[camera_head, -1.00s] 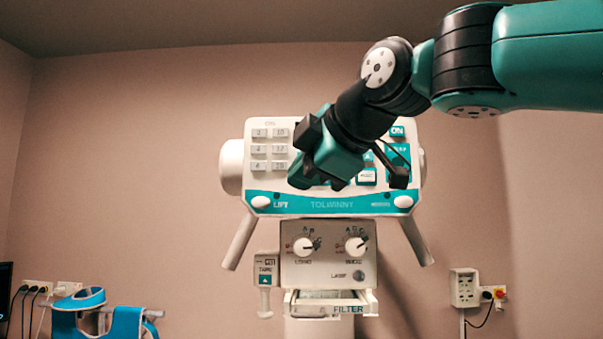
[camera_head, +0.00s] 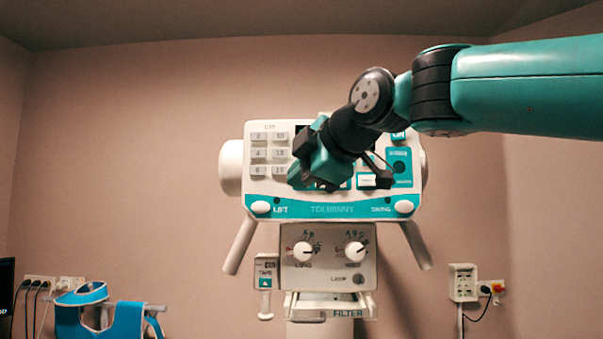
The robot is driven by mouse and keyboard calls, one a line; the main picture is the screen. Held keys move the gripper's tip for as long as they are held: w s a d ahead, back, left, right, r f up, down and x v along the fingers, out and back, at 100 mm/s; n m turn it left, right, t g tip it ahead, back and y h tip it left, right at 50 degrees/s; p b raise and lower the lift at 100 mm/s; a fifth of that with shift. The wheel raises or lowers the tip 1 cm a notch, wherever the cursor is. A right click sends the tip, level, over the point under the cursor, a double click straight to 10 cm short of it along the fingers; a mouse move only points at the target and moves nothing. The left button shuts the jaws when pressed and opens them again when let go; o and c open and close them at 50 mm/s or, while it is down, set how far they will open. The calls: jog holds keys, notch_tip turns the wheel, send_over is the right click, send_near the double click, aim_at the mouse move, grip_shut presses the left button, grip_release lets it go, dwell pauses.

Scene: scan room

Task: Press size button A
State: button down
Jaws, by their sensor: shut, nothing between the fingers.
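The white control panel (camera_head: 225,210) faces me, with a teal lower strip marked TOLWINNY. A grid of grey number buttons (camera_head: 268,154) shows on its left side. My gripper (camera_head: 316,165) is in front of the middle of the panel, pointed towards it, and is shut and empty. The gripper and wrist cover the panel's middle, and I cannot make out a size button marked A. Only parts of the lower middle buttons show beside the gripper. I cannot tell whether the fingertips touch the panel.
Below the panel is a box with two white knobs (camera_head: 303,252) and a lamp button (camera_head: 358,279), then a FILTER tray (camera_head: 348,313). White LIFT (camera_head: 261,207) and SWING (camera_head: 404,206) buttons sit on the strip. Wall sockets (camera_head: 463,283) are at right; a blue apron (camera_head: 82,315) hangs at left.

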jog(key=shift+w+p, duration=0.6)
jog(key=shift+w, duration=1)
dwell(0.8)
jog(key=shift+w, duration=0.4)
jog(key=shift+w+d+p, duration=0.1)
jog(key=shift+w+p, duration=0.3)
dwell(0.5)
jog(key=shift+s, duration=0.15)
jog(key=shift+s+b, duration=0.6)
jog(key=shift+s, duration=0.1)
jog(key=shift+s+b, duration=1.5)
jog(key=shift+s, duration=1)
